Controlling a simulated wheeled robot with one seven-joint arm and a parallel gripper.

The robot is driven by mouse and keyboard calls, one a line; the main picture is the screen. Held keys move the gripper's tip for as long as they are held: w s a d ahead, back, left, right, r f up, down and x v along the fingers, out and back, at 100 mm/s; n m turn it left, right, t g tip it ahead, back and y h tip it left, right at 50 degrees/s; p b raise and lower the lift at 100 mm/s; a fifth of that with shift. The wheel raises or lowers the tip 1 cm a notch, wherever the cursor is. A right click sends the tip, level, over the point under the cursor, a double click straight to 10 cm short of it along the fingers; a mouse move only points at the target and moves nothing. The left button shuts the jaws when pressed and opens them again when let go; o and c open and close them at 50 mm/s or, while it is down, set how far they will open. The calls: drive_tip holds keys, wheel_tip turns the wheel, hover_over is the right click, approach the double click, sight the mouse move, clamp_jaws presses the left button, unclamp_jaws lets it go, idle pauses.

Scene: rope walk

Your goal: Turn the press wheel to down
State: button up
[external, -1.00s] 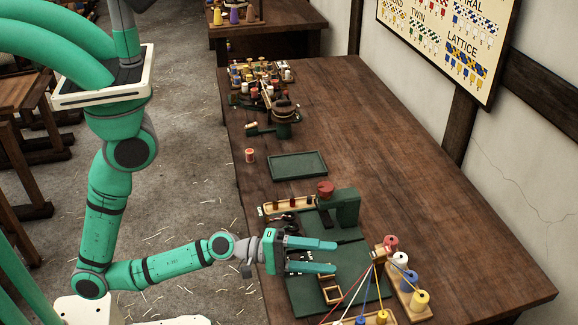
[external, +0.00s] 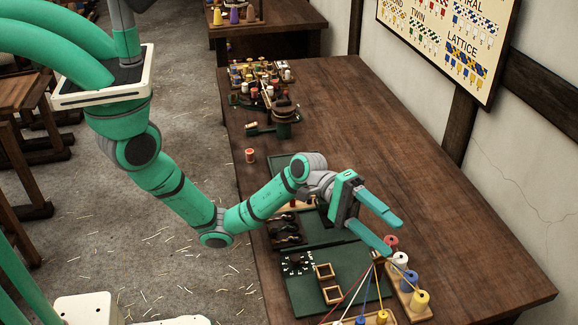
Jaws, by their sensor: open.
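My gripper (external: 394,236) is open and empty, its two teal fingers spread and pointing down to the right above the workbench. It hangs behind the cords and near the spool rack at the right. The green press with the round red top, which appears to carry the press wheel, is hidden now behind my forearm and wrist. I cannot tell the wheel's position. The green work board (external: 358,262) lies under and in front of my gripper.
Two small wooden frames (external: 331,294), a black dotted disc (external: 297,264) and dark tools (external: 287,230) are at the board. A spool rack (external: 413,310) has cords running from it. A green tray (external: 283,160) is partly covered by my arm. The bench's right side (external: 450,220) is clear.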

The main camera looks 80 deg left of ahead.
drive_tip(key=s+a+f+n+g+y, duration=0.1)
drive_tip(key=a+n+g+y, duration=0.15)
drive_tip(key=a+y, duration=0.95)
drive_tip(key=s+a+f+n+g+y, duration=0.1)
drive_tip(key=a+g+y, duration=0.3)
drive_tip(key=a, duration=1.6)
drive_tip(key=f, duration=1)
drive_tip(key=shift+d+f, duration=0.1)
drive_tip(key=shift+d, duration=0.1)
drive_tip(key=c, duration=1.1)
drive_tip(key=shift+o, duration=0.2)
